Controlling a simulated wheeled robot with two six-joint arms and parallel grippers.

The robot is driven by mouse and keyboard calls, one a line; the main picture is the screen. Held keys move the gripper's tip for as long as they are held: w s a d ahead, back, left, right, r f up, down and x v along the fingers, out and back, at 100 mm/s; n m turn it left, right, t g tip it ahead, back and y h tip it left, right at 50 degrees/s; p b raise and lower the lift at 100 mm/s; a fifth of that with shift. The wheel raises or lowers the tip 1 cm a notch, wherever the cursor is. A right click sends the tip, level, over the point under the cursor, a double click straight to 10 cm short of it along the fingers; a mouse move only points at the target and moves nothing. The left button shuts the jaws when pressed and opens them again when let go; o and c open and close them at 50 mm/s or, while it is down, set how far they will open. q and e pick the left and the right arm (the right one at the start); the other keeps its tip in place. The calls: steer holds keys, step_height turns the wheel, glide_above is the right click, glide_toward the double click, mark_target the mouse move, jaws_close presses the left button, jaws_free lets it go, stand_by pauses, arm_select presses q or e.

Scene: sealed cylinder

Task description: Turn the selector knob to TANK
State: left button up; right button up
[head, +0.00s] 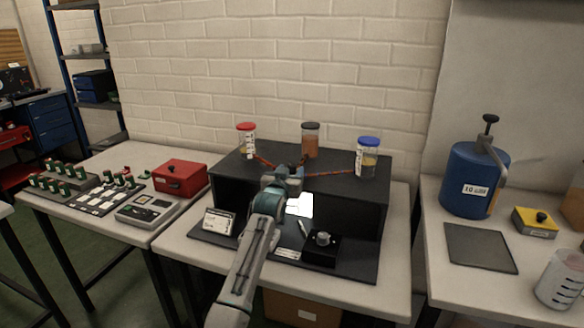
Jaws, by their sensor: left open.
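The selector knob (322,238) is a small grey knob on a low black box (321,251) at the front of the black stand's base. I cannot read its pointer direction or any TANK label. My left arm rises from the bottom of the head view, left of the knob. My left gripper (291,172) is open in front of the stand's upper part, above and left of the knob and apart from it. It hides part of the stand and tubing. My right gripper is not in view.
The black stand (344,203) carries a red-capped jar (246,142), a dark-capped jar (310,141) and a blue-capped jar (367,160), with reddish tubes. A white card (219,222) stands left of my arm. A blue tank (470,182) stands on the right table.

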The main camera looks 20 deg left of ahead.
arm_select(q)
steer(key=shift+w+r, duration=0.15)
steer(key=shift+w, duration=1.05)
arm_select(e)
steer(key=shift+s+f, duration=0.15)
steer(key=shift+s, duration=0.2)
arm_select(q)
steer(key=c, duration=1)
steer(key=shift+o, duration=0.2)
